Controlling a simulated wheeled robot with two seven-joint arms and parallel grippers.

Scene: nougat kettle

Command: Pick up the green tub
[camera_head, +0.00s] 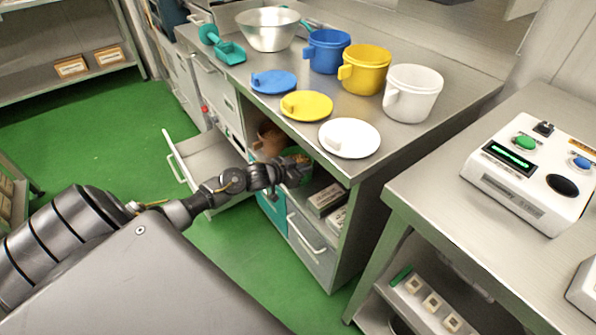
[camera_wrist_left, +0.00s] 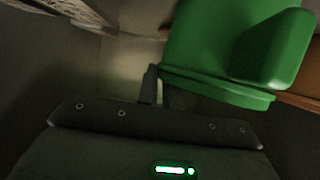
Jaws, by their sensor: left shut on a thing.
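The green tub (camera_wrist_left: 215,42) fills the upper right of the left wrist view, with its rim towards my gripper and a block-like green handle on its right side. In the head view the tub (camera_head: 304,158) is mostly hidden behind my left gripper, in the open compartment under the counter. My left gripper (camera_head: 290,171) reaches into that compartment. In the left wrist view its fingers (camera_wrist_left: 158,88) are dark and close together at the tub's rim, shut on the tub; the exact contact is hard to see. My right gripper is not in view.
A brown tub (camera_head: 270,139) stands beside the green one. An open drawer (camera_head: 205,160) juts out at left. The counter (camera_head: 440,128) above holds blue, yellow and white tubs, their lids and a metal bowl (camera_head: 268,30).

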